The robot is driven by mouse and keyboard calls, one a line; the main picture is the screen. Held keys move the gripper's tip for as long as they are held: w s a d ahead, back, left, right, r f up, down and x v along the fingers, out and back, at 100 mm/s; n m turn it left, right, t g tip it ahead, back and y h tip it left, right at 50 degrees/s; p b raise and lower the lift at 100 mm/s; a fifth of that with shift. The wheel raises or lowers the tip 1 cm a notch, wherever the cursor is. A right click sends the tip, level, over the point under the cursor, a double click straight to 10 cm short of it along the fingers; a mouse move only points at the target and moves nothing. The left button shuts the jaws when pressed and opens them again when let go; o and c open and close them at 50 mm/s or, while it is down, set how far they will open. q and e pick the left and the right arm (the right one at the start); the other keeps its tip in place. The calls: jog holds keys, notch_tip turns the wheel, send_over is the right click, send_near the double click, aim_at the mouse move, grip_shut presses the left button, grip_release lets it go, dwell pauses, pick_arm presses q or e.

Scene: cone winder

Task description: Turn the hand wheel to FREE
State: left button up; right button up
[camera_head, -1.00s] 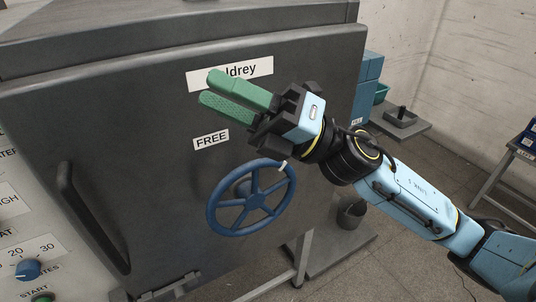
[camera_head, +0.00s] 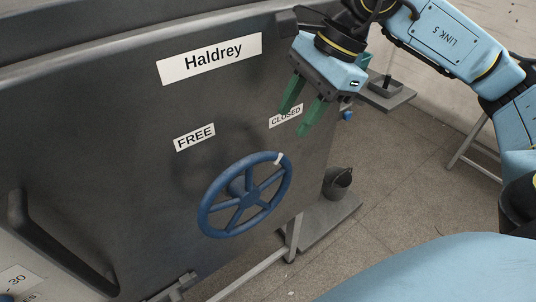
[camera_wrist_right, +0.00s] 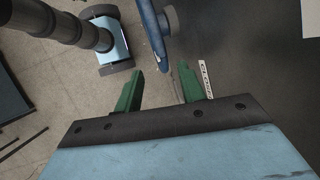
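The blue hand wheel (camera_head: 243,196) is mounted on the dark grey machine door, with a white mark on its rim at the upper right, on the side of the CLOSED label (camera_head: 286,117). The FREE label (camera_head: 194,137) is above the wheel to the left. My right gripper (camera_head: 297,120) hangs above and right of the wheel, green fingers pointing down, apart and empty, in front of the CLOSED label. In the right wrist view the open fingers (camera_wrist_right: 157,92) show with the wheel rim (camera_wrist_right: 152,30) beyond them, not touching. My left gripper is out of view.
A Haldrey plate (camera_head: 210,58) is on the door above the labels. A dark door handle (camera_head: 50,240) sticks out at the left. A dark bucket (camera_head: 337,182) stands on a low grey platform to the right, with open floor beyond.

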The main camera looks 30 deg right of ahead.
aim_at(272, 155)
jog(key=x, duration=1.1)
jog(key=shift+a+p, duration=0.15)
jog(key=shift+p, duration=0.2)
jog(key=shift+c, duration=0.4)
grip_shut()
